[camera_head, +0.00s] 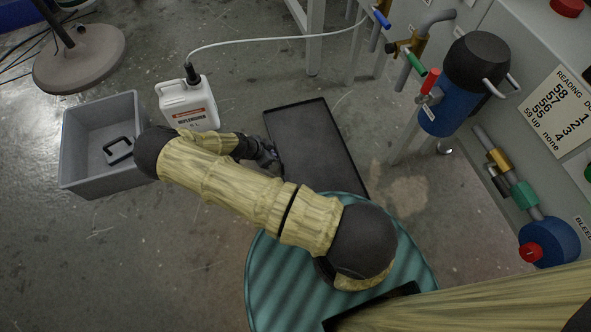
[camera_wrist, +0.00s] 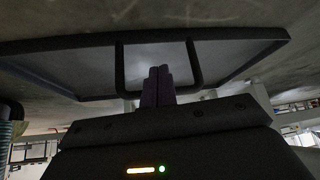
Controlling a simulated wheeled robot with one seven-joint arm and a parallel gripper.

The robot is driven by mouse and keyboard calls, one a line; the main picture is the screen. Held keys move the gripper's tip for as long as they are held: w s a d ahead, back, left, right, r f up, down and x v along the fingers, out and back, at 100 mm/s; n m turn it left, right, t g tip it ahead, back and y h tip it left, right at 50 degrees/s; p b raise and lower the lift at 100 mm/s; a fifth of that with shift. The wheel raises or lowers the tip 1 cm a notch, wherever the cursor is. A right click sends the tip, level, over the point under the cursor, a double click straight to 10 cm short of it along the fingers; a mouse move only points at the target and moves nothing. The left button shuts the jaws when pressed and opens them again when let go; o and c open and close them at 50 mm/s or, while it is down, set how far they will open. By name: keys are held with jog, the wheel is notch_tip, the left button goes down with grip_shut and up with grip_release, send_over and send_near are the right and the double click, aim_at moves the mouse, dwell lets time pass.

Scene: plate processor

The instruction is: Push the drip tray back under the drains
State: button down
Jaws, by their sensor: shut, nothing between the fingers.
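The drip tray (camera_head: 318,150) is a dark, shallow rectangle flat on the floor in the head view, right of my gripper. My gripper (camera_head: 268,158) is low at the tray's left edge, partly hidden by my own wrist. In the wrist view the tray (camera_wrist: 225,60) fills the upper part, with a dark U-shaped handle (camera_wrist: 120,70). The shut, empty fingers (camera_wrist: 158,78) appear between the two sides of the handle. I cannot tell whether they touch the tray. The drain pipes with coloured valves (camera_head: 415,65) are to the tray's upper right.
A white jug (camera_head: 188,105) with a hose stands left of the tray. A grey bin (camera_head: 100,185) is further left. A blue canister (camera_head: 440,118) and machine legs (camera_head: 312,45) are at the right and back. A damp patch (camera_head: 408,195) marks the floor right of the tray.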

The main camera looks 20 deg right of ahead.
jog(key=shift+w+d+p, duration=0.15)
jog(key=shift+w+d, duration=0.3)
jog(key=shift+d, duration=1.8)
jog(key=shift+w+d+p, duration=0.1)
jog(key=shift+w+d, duration=0.35)
jog(key=shift+d, duration=1.85)
jog(key=shift+w+d+p, duration=0.15)
jog(key=shift+w+d, duration=0.3)
jog(key=shift+d, duration=1.8)
jog(key=s+a+r+p, duration=0.1)
jog(key=a+r+p, duration=0.1)
jog(key=a, duration=0.4)
jog(key=shift+r, duration=0.5)
jog(key=shift+s+a+r, duration=0.1)
jog(key=s+a+r+n+y+p, duration=0.2)
jog(key=s+r+n+p, duration=0.35)
jog(key=r, duration=1.35)
jog(key=s+a+r+n+t+y+p, duration=0.15)
jog(key=s+r+n+p, duration=0.45)
jog(key=r, duration=1.3)
jog(key=s+a+r+n+y+p, duration=0.25)
jog(key=s+r+n+p, duration=0.35)
jog(key=r, duration=1.2)
notch_tip(320, 180, up, 37)
jog(key=w+d+m+p, duration=0.1)
jog(key=p, duration=3.7)
jog(key=shift+w+r+m+y, duration=0.15)
jog(key=shift+m+y, duration=0.15)
jog(key=shift+m, duration=0.05)
